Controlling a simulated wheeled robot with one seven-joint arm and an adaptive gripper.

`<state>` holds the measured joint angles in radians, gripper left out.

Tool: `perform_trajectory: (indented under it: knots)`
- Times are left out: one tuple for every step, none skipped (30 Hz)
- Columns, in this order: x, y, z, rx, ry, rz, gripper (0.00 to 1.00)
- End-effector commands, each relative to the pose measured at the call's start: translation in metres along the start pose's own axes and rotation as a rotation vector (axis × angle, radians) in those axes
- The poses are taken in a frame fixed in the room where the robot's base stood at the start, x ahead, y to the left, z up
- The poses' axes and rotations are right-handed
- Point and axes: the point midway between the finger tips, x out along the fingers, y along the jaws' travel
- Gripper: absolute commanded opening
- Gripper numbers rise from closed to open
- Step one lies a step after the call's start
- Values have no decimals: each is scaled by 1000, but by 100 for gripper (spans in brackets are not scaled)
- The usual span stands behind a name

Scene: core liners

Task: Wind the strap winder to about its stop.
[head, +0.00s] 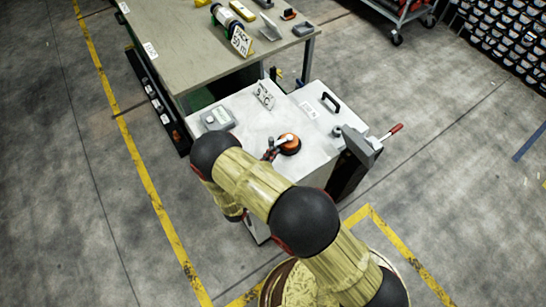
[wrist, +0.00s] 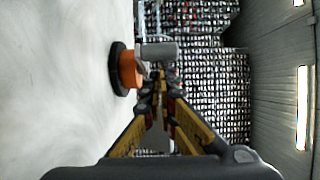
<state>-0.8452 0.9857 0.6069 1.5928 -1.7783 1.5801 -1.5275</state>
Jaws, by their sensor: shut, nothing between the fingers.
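An orange round hub (head: 291,147) with a grey crank arm (head: 284,139) sits on the pale top of a cabinet (head: 245,115); it looks like the strap winder. In the wrist view the orange hub (wrist: 129,70) has a dark flange against the pale surface, and the grey crank arm (wrist: 157,52) reaches out over my fingertips. My gripper (wrist: 158,82) is shut and empty, its tips right beside the crank arm; I cannot tell if they touch. In the head view my gripper (head: 269,153) is small, just left of the hub and partly hidden by my arm.
The cabinet top also holds a grey box with a display (head: 217,118), a small sign (head: 265,95), a black handle (head: 331,102) and a red-gripped lever (head: 390,132) at its right edge. A workbench (head: 185,55) stands behind. Floor to the right is clear.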

Motion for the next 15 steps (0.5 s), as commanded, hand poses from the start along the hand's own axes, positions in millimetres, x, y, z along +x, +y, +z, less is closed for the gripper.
perform_trajectory:
  knots:
    - [0,0,0,0,0,0,0]
    - [0,0,0,0,0,0,0]
    - [0,0,0,0,0,0,0]
    - [0,0,0,0,0,0,0]
    - [0,0,0,0,0,0,0]
    - [0,0,0,0,0,0,0]
    - [0,0,0,0,0,0,0]
    - [0,0,0,0,1,0,0]
    - [0,0,1,1,4,0,0]
    - [0,0,1,1,7,0,0]
    - [0,1,2,2,12,0,0]
    - [0,1,4,2,21,0,0]
    - [0,1,5,2,30,0,0]
    - [0,2,6,2,38,0,0]
    - [0,2,6,2,46,1,0]
